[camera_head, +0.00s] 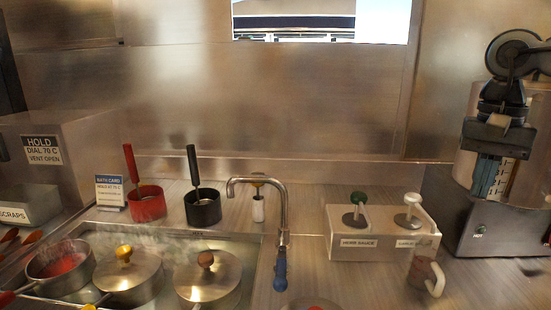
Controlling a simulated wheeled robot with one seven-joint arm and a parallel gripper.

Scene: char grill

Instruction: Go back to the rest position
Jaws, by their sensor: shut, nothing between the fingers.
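My gripper (487,178) hangs at the upper right, at the end of my dark arm. Its fingers point down and look close together, with nothing seen between them. It is in front of a round steel vessel (535,125) on a metal unit, and I cannot tell how far apart they are.
A faucet (281,220) rises at centre. Lidded pots (208,284) sit in a steaming bath at left, with red (147,206) and black (203,211) holders behind.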

